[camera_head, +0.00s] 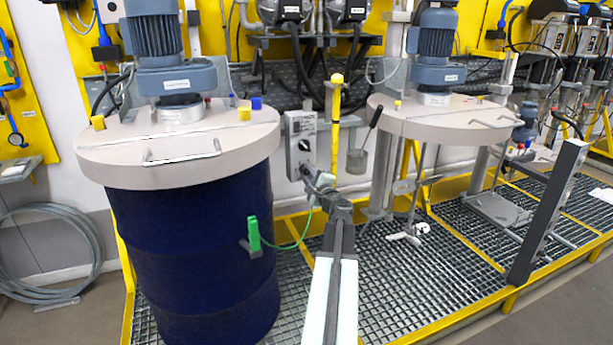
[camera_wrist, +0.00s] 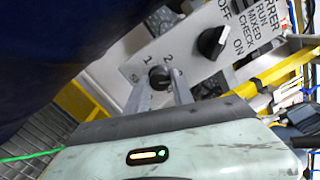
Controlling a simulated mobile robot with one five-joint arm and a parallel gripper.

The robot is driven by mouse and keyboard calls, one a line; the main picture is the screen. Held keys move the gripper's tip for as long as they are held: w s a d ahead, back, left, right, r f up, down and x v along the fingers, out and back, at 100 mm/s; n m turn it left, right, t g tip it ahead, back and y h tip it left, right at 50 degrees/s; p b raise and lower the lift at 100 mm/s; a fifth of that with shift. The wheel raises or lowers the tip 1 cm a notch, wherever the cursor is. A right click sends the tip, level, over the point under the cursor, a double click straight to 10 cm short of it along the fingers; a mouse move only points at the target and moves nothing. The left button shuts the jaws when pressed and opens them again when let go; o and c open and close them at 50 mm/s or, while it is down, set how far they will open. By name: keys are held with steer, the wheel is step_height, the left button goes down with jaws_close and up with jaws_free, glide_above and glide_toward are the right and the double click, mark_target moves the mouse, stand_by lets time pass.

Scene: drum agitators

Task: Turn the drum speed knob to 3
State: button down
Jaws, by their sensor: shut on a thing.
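The grey control box (camera_head: 302,143) stands on a post between the two drum stations. In the wrist view its panel (camera_wrist: 190,60) is tilted and carries two black knobs. The lower, smaller knob (camera_wrist: 160,77) has a 1 and a 2 printed beside it; I cannot read a 3. My gripper (camera_wrist: 161,83) is shut on this knob, one finger on each side. The knob's pointer direction cannot be made out. In the head view my gripper (camera_head: 320,184) reaches the lower part of the box and hides this knob.
The larger OFF/ON knob (camera_wrist: 212,42) sits close by on the same panel. The blue drum (camera_head: 195,255) with its grey lid (camera_head: 185,147) stands left of my arm. A yellow post (camera_head: 336,130) and a grey scoop (camera_head: 357,160) are right of the box. A green clamp (camera_head: 253,235) hangs on the drum.

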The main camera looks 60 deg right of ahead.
steer(key=shift+d+r, duration=0.15)
steer(key=shift+d, duration=0.1)
steer(key=c, duration=1.1)
jaws_free()
steer(key=shift+a+r, duration=0.1)
steer(key=shift+w+f, duration=0.2)
steer(key=shift+f, duration=0.15)
steer(key=shift+s+r, duration=0.1)
steer(key=v, duration=0.7)
steer(key=shift+s+a, duration=0.25)
steer(key=shift+s, duration=0.1)
